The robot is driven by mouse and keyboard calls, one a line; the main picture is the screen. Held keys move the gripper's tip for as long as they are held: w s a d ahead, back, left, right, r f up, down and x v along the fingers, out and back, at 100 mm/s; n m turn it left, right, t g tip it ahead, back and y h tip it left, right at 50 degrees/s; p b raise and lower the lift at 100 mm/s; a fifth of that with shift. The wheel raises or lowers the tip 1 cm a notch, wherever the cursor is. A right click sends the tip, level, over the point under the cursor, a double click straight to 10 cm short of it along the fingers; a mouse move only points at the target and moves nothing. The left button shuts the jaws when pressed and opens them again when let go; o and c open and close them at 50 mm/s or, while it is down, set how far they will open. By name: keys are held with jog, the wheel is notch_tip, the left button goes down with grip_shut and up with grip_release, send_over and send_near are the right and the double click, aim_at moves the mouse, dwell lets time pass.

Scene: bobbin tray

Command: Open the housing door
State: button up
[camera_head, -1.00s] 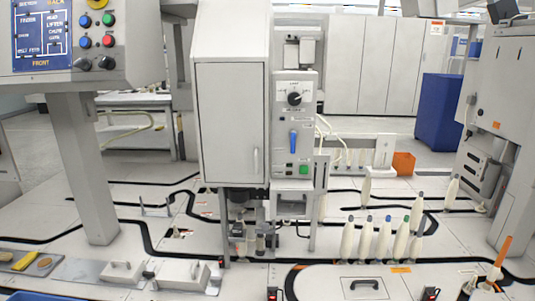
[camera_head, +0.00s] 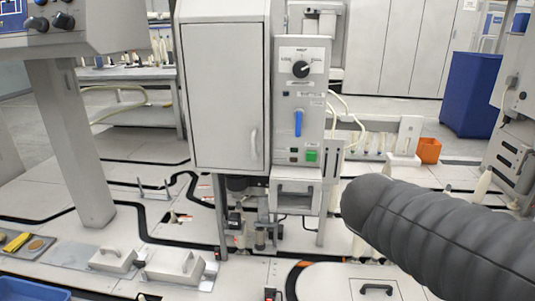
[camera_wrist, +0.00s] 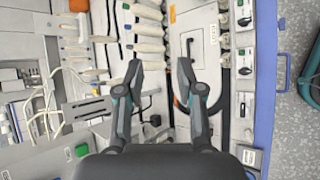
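The housing door (camera_head: 223,97) is the light grey front panel of the upright cabinet in the head view. It looks shut. Its vertical handle (camera_head: 253,149) sits low on its right edge. My dark ribbed arm reaches in from the lower right of the head view, to the right of the housing; the gripper is not seen there. In the wrist view my gripper (camera_wrist: 161,75) is open and empty, its two fingers apart above the machine top. The door and its handle are not clearly seen in the wrist view.
A control panel (camera_head: 301,100) with a knob, blue lever and green button adjoins the door's right side. A post with a console (camera_head: 70,145) stands at left. White bobbins (camera_wrist: 148,30) show in the wrist view. An orange bin (camera_head: 428,151) and blue cabinet (camera_head: 470,95) stand behind.

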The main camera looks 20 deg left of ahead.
jog(key=w+a+r+n+t+b, duration=0.1)
jog(key=w+a+n+t, duration=0.15)
jog(key=a, duration=0.25)
jog(key=w+a+n+t, duration=0.1)
jog(key=a+n, duration=0.3)
jog(key=a, duration=0.2)
jog(key=n+t+y+b, duration=0.2)
jog(key=n+t+y, duration=0.45)
jog(key=n, duration=0.65)
send_near(253, 148)
jog(key=shift+m+g, duration=0.3)
jog(key=shift+m, duration=0.05)
jog(key=w, duration=0.7)
jog(key=w+a, duration=0.1)
jog(key=w, duration=0.2)
jog(key=shift+w+r, duration=0.2)
jog(key=shift+r, duration=0.1)
grip_shut()
